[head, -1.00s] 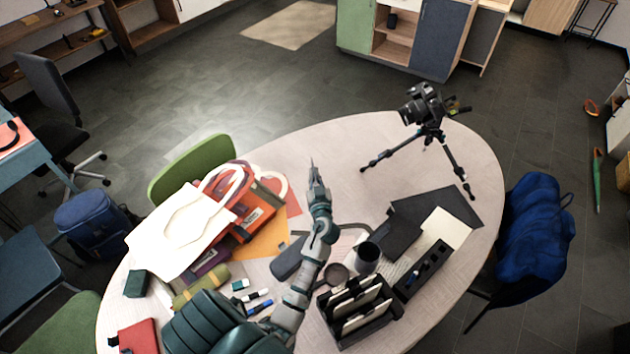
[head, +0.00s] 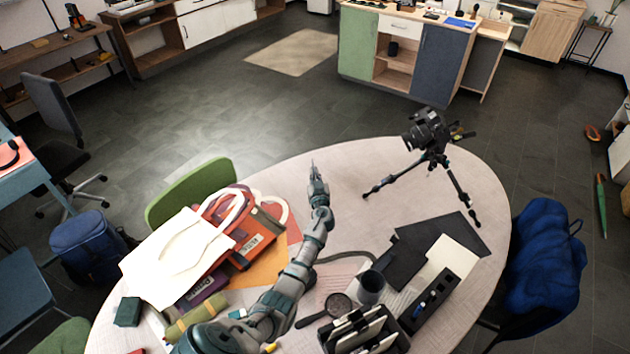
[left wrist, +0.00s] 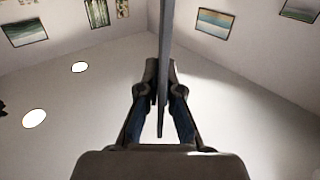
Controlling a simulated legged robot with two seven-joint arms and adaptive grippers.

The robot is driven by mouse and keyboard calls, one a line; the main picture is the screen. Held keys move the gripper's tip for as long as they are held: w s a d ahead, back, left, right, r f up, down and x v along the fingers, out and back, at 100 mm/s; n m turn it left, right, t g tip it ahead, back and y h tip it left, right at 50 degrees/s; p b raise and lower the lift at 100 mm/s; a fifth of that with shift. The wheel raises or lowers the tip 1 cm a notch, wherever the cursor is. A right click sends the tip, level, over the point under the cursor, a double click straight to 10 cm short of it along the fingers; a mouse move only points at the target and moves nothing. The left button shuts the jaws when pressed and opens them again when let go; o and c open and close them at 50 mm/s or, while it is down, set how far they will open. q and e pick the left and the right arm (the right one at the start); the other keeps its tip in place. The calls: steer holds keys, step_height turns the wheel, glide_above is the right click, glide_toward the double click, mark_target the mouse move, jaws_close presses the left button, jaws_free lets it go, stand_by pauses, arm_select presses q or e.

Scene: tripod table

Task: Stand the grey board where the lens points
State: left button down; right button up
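My left gripper (head: 316,180) is above the table (head: 350,160), left of the tripod. In the left wrist view, its fingers (left wrist: 160,95) are shut on a thin grey board (left wrist: 166,40), seen nearly edge-on and rising between them. In the head view only a thin sliver (head: 313,165) shows at the fingertips, likely the board's edge. A black camera (head: 430,130) stands on a black tripod (head: 436,163) at the table's right back; its lens (head: 409,141) faces left, toward the gripper's side. My right gripper is not in view.
A white tote bag (head: 180,255) and orange bag (head: 252,240) lie at the left. Dark cards (head: 455,232), a dark mug (head: 371,286), a magnifier (head: 338,305) and a black organizer (head: 365,332) fill the front right. The tabletop between gripper and tripod is clear.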

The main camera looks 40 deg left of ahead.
arm_select(q)
steer(key=f, duration=0.3)
steer(key=shift+a+f, duration=0.1)
steer(key=shift+a, duration=0.25)
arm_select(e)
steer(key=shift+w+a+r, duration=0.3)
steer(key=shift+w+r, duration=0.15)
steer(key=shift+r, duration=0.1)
arm_select(q)
steer(key=shift+d, duration=0.15)
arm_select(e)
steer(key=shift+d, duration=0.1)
arm_select(q)
steer(key=shift+d+b, duration=0.15)
steer(key=shift+b, duration=0.2)
steer(key=c, duration=1.5)
jaws_free()
steer(key=shift+o, duration=0.9)
steer(key=shift+a, duration=0.2)
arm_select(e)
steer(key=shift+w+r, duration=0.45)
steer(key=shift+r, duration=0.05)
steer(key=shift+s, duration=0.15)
